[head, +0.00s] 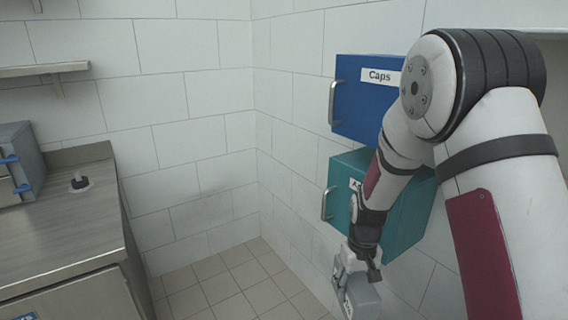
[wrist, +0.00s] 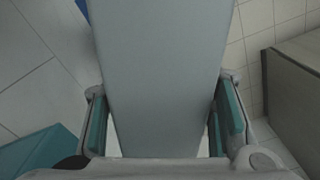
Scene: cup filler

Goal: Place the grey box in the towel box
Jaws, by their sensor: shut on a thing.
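My gripper (head: 362,262) is at the lower right of the head view, in front of the wall boxes. It is shut on the grey box (head: 361,297), which hangs below the fingers and is cut off by the lower picture edge. In the wrist view the grey box (wrist: 160,80) fills the middle, with a finger pad on each side. A blue box (head: 358,98) labelled "Caps" hangs on the wall. A teal box (head: 408,205) hangs under it, its label mostly hidden by my arm. I cannot read any towel label.
A shelf (head: 45,69) is above. The tiled floor (head: 240,285) between counter and boxes is clear.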

